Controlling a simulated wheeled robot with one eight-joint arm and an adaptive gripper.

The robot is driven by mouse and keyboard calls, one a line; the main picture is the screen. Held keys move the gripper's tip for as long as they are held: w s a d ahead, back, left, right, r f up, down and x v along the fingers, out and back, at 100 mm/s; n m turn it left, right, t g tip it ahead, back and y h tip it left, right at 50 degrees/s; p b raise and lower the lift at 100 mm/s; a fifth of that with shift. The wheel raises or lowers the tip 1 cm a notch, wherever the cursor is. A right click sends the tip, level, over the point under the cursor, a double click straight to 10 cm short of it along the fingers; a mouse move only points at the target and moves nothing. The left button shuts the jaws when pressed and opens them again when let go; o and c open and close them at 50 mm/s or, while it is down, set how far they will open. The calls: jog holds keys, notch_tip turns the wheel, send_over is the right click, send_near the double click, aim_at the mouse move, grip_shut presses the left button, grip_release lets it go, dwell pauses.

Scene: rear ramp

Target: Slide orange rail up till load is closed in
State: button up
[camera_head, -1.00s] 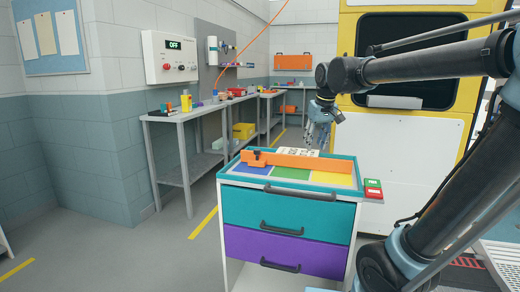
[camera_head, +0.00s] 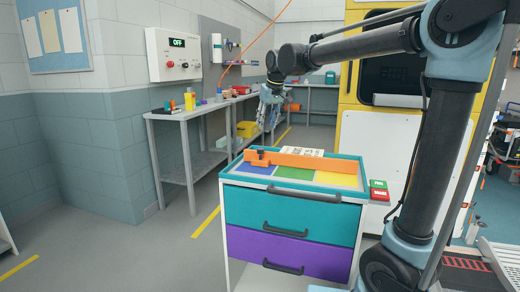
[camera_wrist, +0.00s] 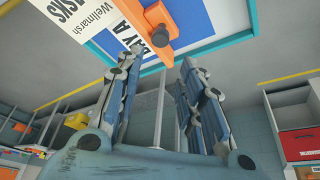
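The orange rail (camera_head: 318,162) lies across the top of the cart (camera_head: 228,176), with an orange block and dark knob (camera_head: 257,158) at its left end. A white printed item (camera_head: 300,152), probably the load, shows behind the rail, partly hidden by it. In the wrist view the orange rail (camera_wrist: 133,14) and its dark knob (camera_wrist: 160,36) are at the top, beside white printed sheets (camera_wrist: 75,15). My gripper (camera_head: 268,120) hangs above and behind the cart's left part, clear of the rail. Its fingers (camera_wrist: 160,62) are spread apart with nothing between them.
Blue, green and yellow fields cover the cart top in front of the rail. Green and red buttons (camera_head: 379,189) sit at its right side. A grey workbench (camera_head: 185,150) runs along the left wall. A yellow-framed vehicle (camera_head: 395,135) stands behind right. Floor left of the cart is free.

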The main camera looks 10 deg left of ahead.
jog(key=x, duration=1.3)
jog(key=shift+w+f, duration=0.1)
jog(key=shift+f, duration=0.2)
